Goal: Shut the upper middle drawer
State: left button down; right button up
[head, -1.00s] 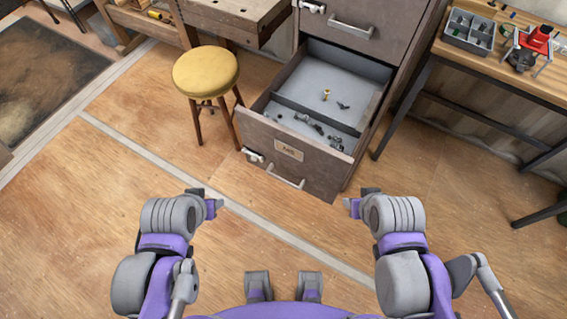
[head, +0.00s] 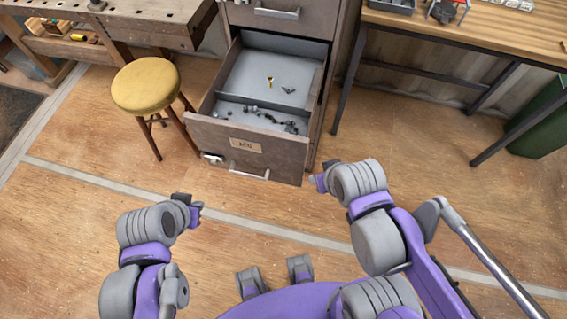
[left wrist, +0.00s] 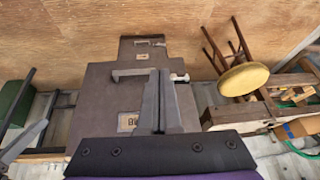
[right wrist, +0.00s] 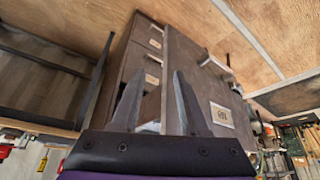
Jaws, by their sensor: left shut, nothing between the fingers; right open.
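The grey-brown cabinet has one drawer pulled far out, with a labelled front (head: 245,147), a bar handle and small metal parts inside. Another drawer front (head: 262,17) above it is shut. In the right wrist view the pulled-out drawer front (right wrist: 240,120) is close, right of the fingers, and two shut fronts show on the cabinet body. My right gripper (head: 318,182) is open and empty, close to the drawer's right front corner; contact cannot be told. My left gripper (head: 192,208) is shut and empty, in front of the drawer's left side and apart from it.
A yellow-topped stool (head: 146,86) stands left of the drawer, close to it. A workbench (head: 120,25) is at the back left. A wooden table (head: 470,35) with dark legs is on the right, with a green bin (head: 540,120) by it. The floor in front is clear.

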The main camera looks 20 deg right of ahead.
pick_arm(q)
jog(key=w+d+r+m+g+h, duration=0.1)
jog(key=d+m+h, duration=0.2)
jog(key=d+m, duration=0.65)
jog(key=m+g+h+b, duration=0.1)
jog(key=m+h, duration=0.1)
jog(key=m, duration=0.7)
send_near(298, 168)
notch_tip(298, 168, down, 4)
jog(key=d, duration=0.2)
jog(key=shift+w+d+n, duration=0.2)
jog(key=shift+w+n, duration=0.05)
jog(key=shift+w, duration=0.3)
jog(key=shift+w, duration=0.1)
